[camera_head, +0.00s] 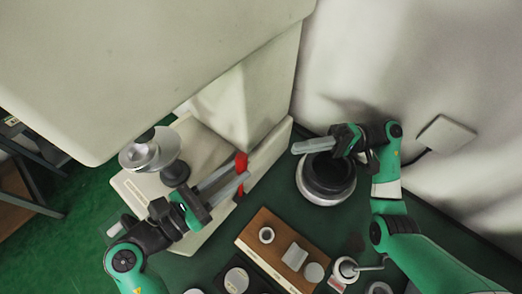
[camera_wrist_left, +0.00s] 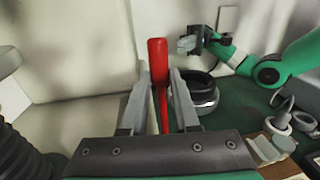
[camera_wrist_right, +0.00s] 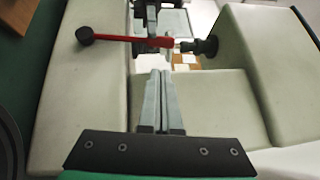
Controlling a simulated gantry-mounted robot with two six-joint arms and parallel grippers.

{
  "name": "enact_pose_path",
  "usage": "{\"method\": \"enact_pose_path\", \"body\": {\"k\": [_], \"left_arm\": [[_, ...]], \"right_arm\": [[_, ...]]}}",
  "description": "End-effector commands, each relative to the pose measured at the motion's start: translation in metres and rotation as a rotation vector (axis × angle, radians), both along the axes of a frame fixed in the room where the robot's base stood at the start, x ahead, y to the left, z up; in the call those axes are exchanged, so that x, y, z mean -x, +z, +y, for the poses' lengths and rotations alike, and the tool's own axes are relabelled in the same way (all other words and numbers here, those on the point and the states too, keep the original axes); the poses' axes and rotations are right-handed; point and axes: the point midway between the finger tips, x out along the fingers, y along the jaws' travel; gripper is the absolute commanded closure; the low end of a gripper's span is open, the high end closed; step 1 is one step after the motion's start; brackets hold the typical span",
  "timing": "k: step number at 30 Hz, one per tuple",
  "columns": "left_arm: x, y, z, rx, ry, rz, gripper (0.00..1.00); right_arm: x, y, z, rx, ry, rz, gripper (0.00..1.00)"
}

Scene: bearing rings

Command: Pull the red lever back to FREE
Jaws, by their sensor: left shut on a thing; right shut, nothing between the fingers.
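The red lever (camera_head: 240,162) stands out from the pale machine body (camera_head: 205,150) in the head view. My left gripper (camera_head: 244,175) is shut on the lever, its two long fingers on either side of it. In the left wrist view the lever (camera_wrist_left: 158,62) rises upright between the fingers (camera_wrist_left: 160,80). In the right wrist view the lever (camera_wrist_right: 125,39) lies across the picture, with a dark round end (camera_wrist_right: 85,35) at left. My right gripper (camera_head: 298,147) is shut and empty, above and behind the dark ring in the pale round holder. No FREE marking is readable.
The dark ring (camera_head: 328,182) sits in a pale round holder (camera_head: 320,198) right of the machine. A wooden tray (camera_head: 262,222) with small parts lies at the front, with several round items beside it. A metal disc spindle (camera_head: 150,155) stands at left. A large pale housing hangs above.

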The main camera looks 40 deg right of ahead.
Motion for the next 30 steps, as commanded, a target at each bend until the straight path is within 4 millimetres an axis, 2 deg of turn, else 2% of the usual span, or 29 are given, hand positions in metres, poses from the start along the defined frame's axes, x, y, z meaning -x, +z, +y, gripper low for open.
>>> {"method": "enact_pose_path", "body": {"k": [4,7,15,19,24,30], "left_arm": [[0.0,-0.001,0.0,-0.001,-0.001,0.002,1.0],[0.0,-0.001,0.0,-0.001,-0.001,0.002,1.0],[0.0,-0.001,0.0,-0.001,-0.001,0.002,1.0],[0.0,-0.001,0.0,-0.001,-0.001,0.002,1.0],[0.0,-0.001,0.0,-0.001,0.0,0.002,1.0],[0.0,-0.001,0.0,-0.001,0.0,0.002,1.0]], "right_arm": [[-0.002,0.001,0.005,0.0,0.003,-0.001,1.0],[-0.006,0.003,0.017,0.0,0.006,-0.002,1.0],[-0.026,0.009,0.065,0.001,0.008,-0.003,1.0],[-0.034,0.011,0.082,0.0,0.006,-0.002,1.0],[-0.038,0.013,0.093,-0.001,0.004,-0.002,1.0],[-0.039,0.013,0.093,0.0,0.003,-0.003,1.0]]}}
